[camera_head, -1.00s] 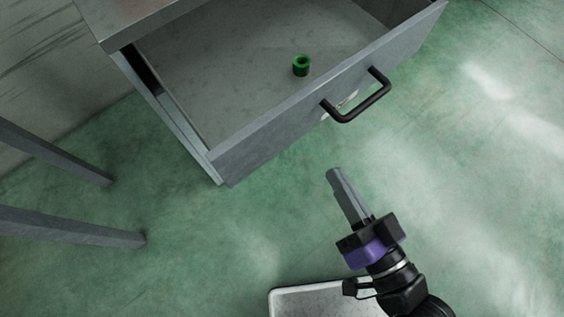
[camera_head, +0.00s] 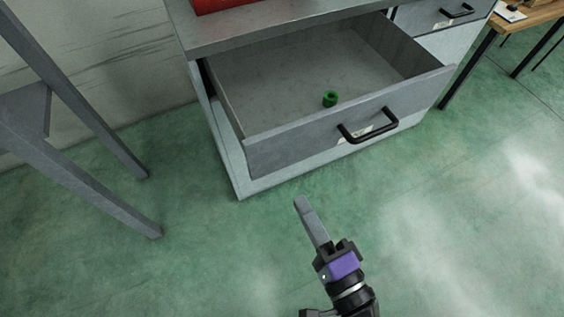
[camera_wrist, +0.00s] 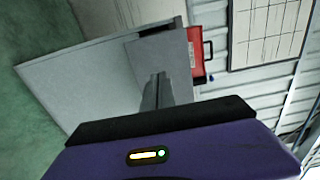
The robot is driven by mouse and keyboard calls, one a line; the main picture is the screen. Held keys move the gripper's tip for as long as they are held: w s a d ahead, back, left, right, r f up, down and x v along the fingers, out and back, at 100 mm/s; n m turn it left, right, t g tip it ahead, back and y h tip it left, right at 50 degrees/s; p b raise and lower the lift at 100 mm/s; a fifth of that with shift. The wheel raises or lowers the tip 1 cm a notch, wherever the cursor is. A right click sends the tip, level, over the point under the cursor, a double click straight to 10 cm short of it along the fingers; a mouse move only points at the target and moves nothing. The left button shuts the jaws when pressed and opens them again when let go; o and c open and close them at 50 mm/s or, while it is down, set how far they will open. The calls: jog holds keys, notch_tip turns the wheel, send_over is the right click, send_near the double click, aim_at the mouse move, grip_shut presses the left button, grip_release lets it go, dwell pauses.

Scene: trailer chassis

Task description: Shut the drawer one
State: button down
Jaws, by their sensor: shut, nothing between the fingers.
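A grey drawer (camera_head: 285,142) is pulled well out of a grey metal cabinet in the head view. Its black bar handle (camera_head: 368,131) is on the front panel. A small green ring-shaped part (camera_head: 330,98) lies on the drawer floor. My gripper (camera_head: 301,203) is shut and empty, in front of and below the drawer front, apart from it. In the wrist view, my gripper's fingers (camera_wrist: 158,78) are together, with grey cabinet surfaces beyond them. I cannot tell for certain which of those surfaces is the drawer.
A second drawer (camera_head: 436,15) at the right of the cabinet appears shut. A grey-legged stand (camera_head: 100,185) is at the left. A wooden table (camera_head: 528,22) is at the far right. A red box (camera_head: 215,5) sits on the cabinet top. Green floor in front is clear.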

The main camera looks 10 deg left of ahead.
aim_at(275, 155)
jog(key=p+x, duration=0.2)
jog(key=x, duration=0.8)
jog(key=shift+a+p, duration=0.1)
jog(key=shift+p, duration=0.3)
jog(key=shift+w, duration=0.15)
